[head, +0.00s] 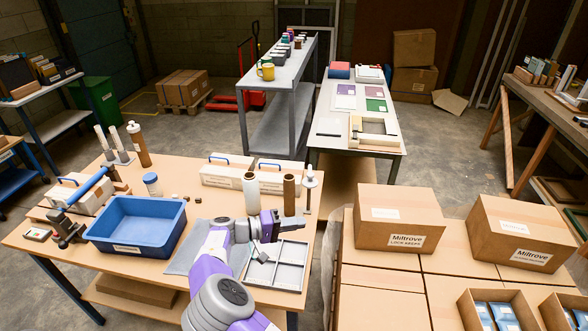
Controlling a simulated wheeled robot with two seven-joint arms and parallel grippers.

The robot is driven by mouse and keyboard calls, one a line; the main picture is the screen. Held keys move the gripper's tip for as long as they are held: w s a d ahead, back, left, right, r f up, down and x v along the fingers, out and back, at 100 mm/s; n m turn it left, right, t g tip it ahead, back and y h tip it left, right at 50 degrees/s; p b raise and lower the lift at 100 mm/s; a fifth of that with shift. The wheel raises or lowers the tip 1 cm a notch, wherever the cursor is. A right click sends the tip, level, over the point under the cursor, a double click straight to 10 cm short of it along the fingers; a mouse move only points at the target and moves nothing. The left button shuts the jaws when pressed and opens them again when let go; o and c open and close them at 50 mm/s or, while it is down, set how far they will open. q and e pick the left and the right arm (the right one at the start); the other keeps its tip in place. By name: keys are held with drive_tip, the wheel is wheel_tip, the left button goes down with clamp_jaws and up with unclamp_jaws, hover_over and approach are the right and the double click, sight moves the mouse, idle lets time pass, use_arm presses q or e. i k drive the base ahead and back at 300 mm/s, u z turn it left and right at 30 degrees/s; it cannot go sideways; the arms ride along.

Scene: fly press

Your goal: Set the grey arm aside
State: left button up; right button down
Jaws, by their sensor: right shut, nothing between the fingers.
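My right gripper (298,221) reaches in from the bottom centre with its fingers shut and empty. It is above the back of a grey divided tray (291,265) on the wooden workbench (165,179). I cannot pick out the grey arm with certainty. A small dark grey piece (262,256) shows by the tray's left side, just below the gripper. My left gripper is not in view.
A blue bin (137,222) stands left of a grey mat (183,262), which is partly hidden by my arm. Brown and white cylinders (289,190) stand behind the gripper. Cardboard boxes (388,219) fill the right. Bare wood shows at the bench's front left.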

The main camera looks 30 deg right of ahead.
sight(310, 182)
drive_tip(key=i, duration=0.85)
